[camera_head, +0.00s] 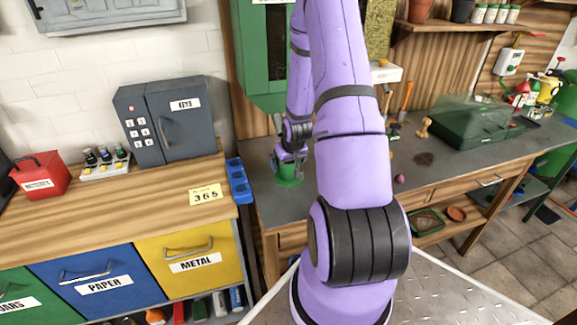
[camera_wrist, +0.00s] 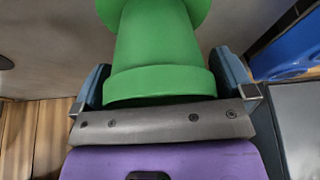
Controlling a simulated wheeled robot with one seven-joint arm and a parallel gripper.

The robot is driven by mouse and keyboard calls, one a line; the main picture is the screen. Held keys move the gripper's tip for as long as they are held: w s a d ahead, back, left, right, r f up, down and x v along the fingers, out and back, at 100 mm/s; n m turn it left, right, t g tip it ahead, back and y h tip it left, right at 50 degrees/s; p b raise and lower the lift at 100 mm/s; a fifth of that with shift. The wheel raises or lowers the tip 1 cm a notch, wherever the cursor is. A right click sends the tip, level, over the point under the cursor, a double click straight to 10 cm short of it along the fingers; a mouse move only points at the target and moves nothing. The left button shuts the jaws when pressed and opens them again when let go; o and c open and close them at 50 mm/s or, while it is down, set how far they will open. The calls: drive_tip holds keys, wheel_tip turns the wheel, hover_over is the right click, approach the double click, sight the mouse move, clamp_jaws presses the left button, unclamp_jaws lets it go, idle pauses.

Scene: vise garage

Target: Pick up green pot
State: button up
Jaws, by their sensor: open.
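The green pot (camera_head: 287,178) stands on the grey workbench top, beside the wooden cabinet's right end. It also fills the upper middle of the wrist view (camera_wrist: 155,50), with its wide rim nearest the camera. My gripper (camera_head: 287,167) is at the pot. In the wrist view my gripper (camera_wrist: 165,90) is open, with one finger on each side of the pot's rim. The pot lies between the fingers. A gap shows at the left finger; whether the right finger touches the rim cannot be told.
A blue bin (camera_head: 239,181) sits close left of the pot, and a green cabinet (camera_head: 262,55) stands behind. A dark green toolbox (camera_head: 472,123) and small items lie further right on the workbench (camera_head: 440,165). A grey key safe (camera_head: 165,118) stands on the wooden cabinet.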

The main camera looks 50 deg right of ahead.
drive_tip(key=c, duration=0.7)
drive_tip(key=shift+c, duration=0.2)
